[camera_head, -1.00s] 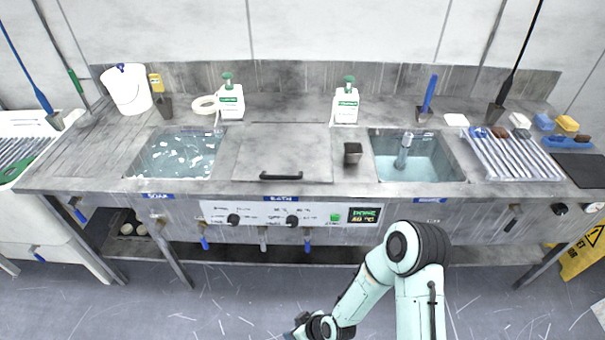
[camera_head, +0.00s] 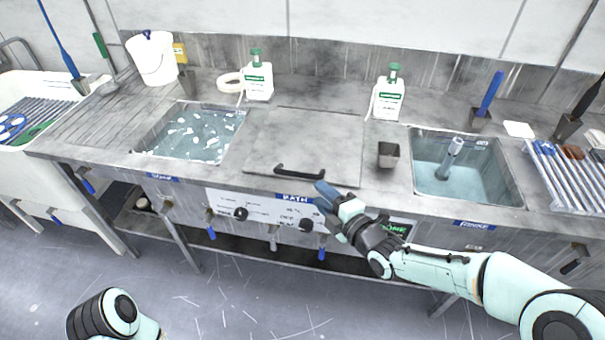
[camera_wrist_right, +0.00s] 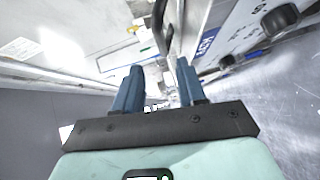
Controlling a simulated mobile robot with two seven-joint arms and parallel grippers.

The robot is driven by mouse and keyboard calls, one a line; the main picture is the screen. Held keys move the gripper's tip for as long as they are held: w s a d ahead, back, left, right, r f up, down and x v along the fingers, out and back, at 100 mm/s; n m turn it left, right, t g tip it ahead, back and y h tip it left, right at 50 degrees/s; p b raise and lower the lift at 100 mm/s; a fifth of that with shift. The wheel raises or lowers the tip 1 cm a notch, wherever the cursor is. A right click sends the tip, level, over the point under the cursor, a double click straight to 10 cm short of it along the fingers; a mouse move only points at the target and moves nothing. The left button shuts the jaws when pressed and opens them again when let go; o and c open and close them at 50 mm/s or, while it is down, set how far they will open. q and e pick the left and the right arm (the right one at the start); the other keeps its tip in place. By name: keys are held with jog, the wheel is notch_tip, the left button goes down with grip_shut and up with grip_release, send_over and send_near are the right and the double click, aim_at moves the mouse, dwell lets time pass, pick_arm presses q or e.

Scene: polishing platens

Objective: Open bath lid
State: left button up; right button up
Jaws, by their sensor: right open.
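The bath lid (camera_head: 305,140) is a flat grey metal plate, lying shut between the two open basins in the head view. Its black bar handle (camera_head: 300,172) runs along the front edge, above the blue BATH label (camera_head: 296,198). My right gripper (camera_head: 322,190) is just right of and in front of the handle, apart from it. In the right wrist view the blue fingers (camera_wrist_right: 158,92) are spread with nothing between them, and the dark handle (camera_wrist_right: 163,28) shows beyond them. Of my left arm only a link shows at the lower left; its gripper is out of view.
A soak basin (camera_head: 190,135) with floating bits lies left of the lid, a rinse basin (camera_head: 465,170) right. Two white bottles (camera_head: 257,80) stand behind. Knobs (camera_head: 240,213) line the front panel below.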

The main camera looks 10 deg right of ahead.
aim_at(301, 177)
jog(key=x, duration=1.1)
jog(key=shift+d, duration=0.1)
grip_shut()
